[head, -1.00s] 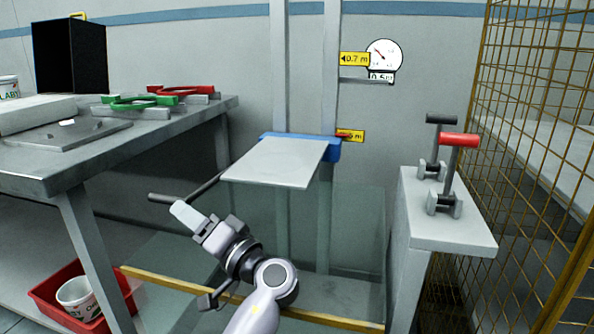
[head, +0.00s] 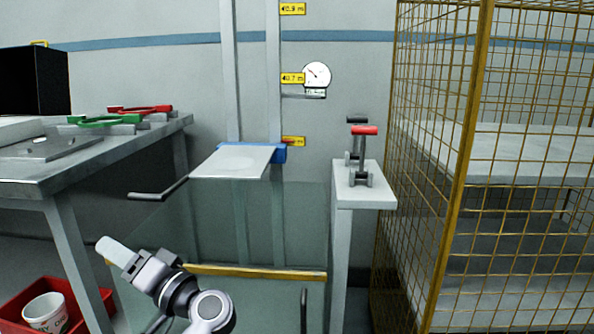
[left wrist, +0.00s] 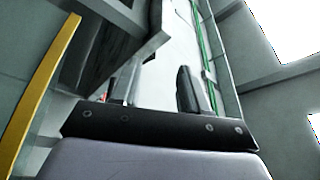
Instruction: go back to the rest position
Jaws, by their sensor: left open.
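My left gripper (head: 115,252) is at the lower left of the head view, pointing up and left. It is open, and I see nothing between its fingers. It hangs in front of the left table's right end, below a dark crank handle (head: 150,195) and apart from it in the picture. In the left wrist view both fingers (left wrist: 158,88) stand apart, with a pale gap between them. My right gripper is not in view.
A light platform (head: 232,162) with a blue bracket is on the rail. The left table (head: 25,187) holds green and red handles. A pedestal (head: 365,190) bears two levers. A yellow mesh cage (head: 465,165) fills the right. A red bin (head: 80,312) holds a white tub.

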